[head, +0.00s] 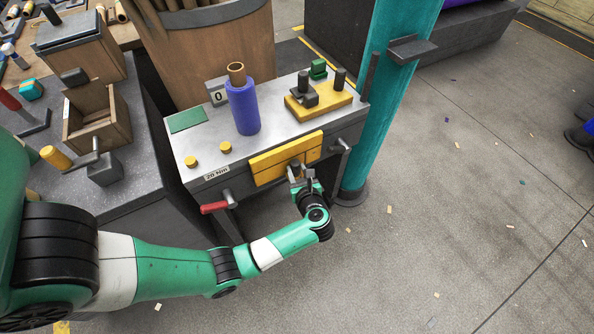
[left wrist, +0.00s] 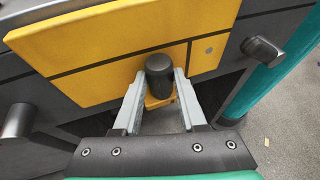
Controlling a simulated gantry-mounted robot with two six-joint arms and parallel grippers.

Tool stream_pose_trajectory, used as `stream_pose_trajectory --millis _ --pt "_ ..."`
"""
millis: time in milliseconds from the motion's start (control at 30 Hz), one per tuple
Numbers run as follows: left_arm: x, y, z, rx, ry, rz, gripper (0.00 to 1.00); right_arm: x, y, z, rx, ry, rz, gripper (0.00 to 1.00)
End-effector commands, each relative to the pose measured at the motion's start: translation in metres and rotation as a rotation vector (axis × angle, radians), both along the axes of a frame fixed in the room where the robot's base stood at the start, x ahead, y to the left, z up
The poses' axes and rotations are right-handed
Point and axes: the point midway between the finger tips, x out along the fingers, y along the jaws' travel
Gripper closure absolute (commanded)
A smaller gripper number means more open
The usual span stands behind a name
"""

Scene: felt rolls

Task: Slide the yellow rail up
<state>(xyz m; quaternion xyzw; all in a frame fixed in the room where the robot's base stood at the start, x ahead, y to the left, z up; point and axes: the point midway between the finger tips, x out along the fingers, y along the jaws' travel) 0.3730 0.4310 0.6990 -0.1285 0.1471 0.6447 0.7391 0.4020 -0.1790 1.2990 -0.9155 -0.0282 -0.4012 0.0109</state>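The yellow rail (head: 286,158) is a flat yellow panel with dark seams on the front of the grey workbench. It fills the upper part of the left wrist view (left wrist: 110,45). A dark rounded knob (left wrist: 159,74) stands out from its lower edge, above a small yellow block (left wrist: 158,102). My left gripper (left wrist: 160,80) has one finger on each side of the knob, with no clear gap, and looks shut on it. In the head view my left gripper (head: 297,175) is at the rail's lower right. My right gripper is not in view.
On the bench top (head: 205,150) stand a blue roll (head: 242,106) and a yellow fixture (head: 318,103) with dark posts. A red-handled lever (head: 214,207) sticks out at the lower left front. A teal column (head: 378,100) rises close on the right. The floor right of it is mostly clear.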

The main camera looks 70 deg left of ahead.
Motion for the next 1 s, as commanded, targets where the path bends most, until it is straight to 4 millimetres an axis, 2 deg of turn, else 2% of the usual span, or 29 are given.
stream_pose_trajectory --millis 33,167,1000 --pt "-0.0001 -0.0001 0.0000 0.000 0.000 0.000 0.77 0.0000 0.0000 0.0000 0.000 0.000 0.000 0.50" --pt "-0.0001 -0.0002 0.0001 0.000 0.000 0.000 1.00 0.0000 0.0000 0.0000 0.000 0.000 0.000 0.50" --pt "-0.0002 -0.0002 0.0003 0.001 0.000 0.001 1.00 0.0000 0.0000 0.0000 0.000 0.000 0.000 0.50"
